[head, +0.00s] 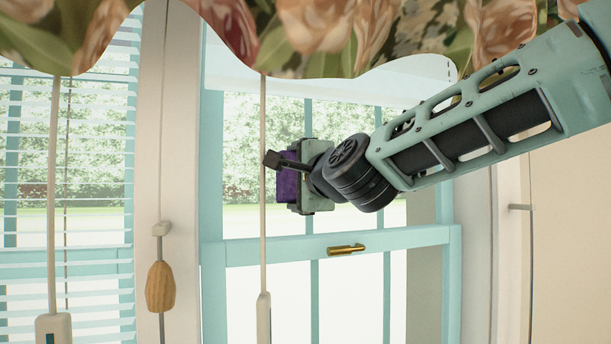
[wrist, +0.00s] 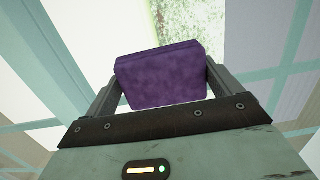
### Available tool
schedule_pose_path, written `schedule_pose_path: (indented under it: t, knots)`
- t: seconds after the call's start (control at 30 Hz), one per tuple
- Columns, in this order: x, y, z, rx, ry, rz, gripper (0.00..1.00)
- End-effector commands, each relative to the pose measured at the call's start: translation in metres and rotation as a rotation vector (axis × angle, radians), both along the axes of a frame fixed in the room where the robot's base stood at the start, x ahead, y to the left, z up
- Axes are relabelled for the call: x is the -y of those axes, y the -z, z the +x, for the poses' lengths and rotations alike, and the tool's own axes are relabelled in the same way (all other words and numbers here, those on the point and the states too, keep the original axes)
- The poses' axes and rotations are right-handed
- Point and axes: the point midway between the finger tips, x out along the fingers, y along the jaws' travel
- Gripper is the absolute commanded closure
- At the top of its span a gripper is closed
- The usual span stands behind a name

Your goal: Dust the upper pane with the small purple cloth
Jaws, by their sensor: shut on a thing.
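The small purple cloth (wrist: 160,75) is a thick, block-like pad held between the two fingers of my gripper (wrist: 158,88). In the head view the cloth (head: 287,180) shows at the left side of my gripper (head: 276,178), partly hidden by a finger and the palm. My gripper is shut on it. The upper pane (head: 240,140) is in the teal-framed window behind my gripper, with trees and grass seen through it. My gripper is in front of this pane, above the sash rail. I cannot tell whether the cloth touches the glass.
A floral valance (head: 340,35) hangs above my arm. A pale blind rod (head: 263,200) hangs just left of my gripper. A brass latch (head: 346,249) sits on the teal rail (head: 400,240) below. A wooden cord pull (head: 160,287) and slatted blinds (head: 95,180) are at left.

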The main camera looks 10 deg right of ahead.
Motion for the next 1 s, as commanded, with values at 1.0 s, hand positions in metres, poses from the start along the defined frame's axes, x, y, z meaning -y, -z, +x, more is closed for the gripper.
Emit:
schedule_pose_path:
  t: [1.0]
  knots:
    - [-0.001, -0.002, -0.062, 0.002, -0.023, 0.003, 0.31]
